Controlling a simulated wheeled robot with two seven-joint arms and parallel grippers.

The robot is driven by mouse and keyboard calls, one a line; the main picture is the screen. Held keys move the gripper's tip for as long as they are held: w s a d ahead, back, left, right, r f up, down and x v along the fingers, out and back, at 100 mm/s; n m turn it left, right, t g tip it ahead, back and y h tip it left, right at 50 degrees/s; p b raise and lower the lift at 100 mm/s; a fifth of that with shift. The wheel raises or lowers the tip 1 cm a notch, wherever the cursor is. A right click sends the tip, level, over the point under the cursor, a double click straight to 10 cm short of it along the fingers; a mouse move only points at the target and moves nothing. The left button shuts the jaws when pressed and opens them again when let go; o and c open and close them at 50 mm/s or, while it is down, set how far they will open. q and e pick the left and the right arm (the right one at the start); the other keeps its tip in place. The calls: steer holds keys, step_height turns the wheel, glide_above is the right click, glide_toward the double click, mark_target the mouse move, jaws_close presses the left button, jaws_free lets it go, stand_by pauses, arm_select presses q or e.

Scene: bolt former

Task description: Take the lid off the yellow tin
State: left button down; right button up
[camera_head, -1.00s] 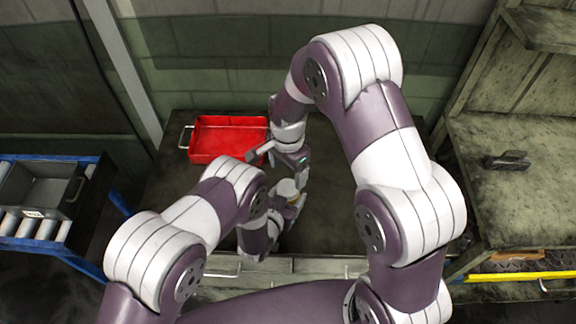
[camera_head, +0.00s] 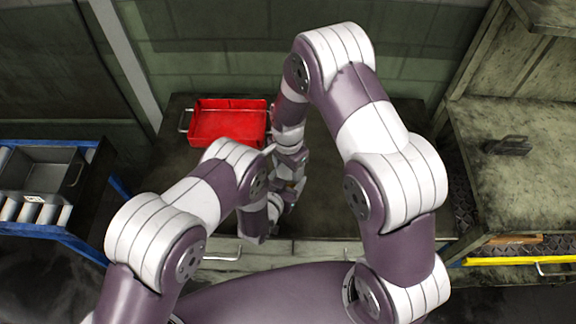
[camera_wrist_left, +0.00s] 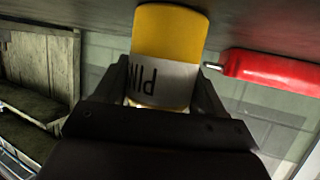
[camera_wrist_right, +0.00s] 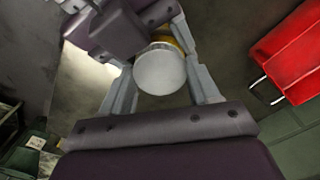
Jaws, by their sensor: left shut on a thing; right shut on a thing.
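The yellow tin (camera_wrist_left: 168,38), with a white label, sits between the fingers of my left gripper (camera_wrist_left: 165,95) in the left wrist view; that gripper is shut on it. In the right wrist view the round pale lid (camera_wrist_right: 160,70) lies between the fingers of my right gripper (camera_wrist_right: 161,88), which is shut on it. A strip of the yellow tin shows just behind the lid (camera_wrist_right: 172,44), so the two are close together. I cannot tell whether lid and tin touch. In the head view my arms mostly hide the tin and lid.
A red tray (camera_head: 228,124) stands on the dark worktable (camera_head: 345,215), close behind and left of my grippers. A grey bin (camera_head: 42,178) sits on a blue-framed rack at the left. A dark object (camera_head: 508,145) lies on the right bench. The worktable's right part looks clear.

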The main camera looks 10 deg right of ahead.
steer(key=n, duration=0.4)
steer(key=shift+n, duration=0.4)
steer(key=n, duration=0.5)
steer(key=o, duration=1.2)
steer(key=shift+c, duration=0.2)
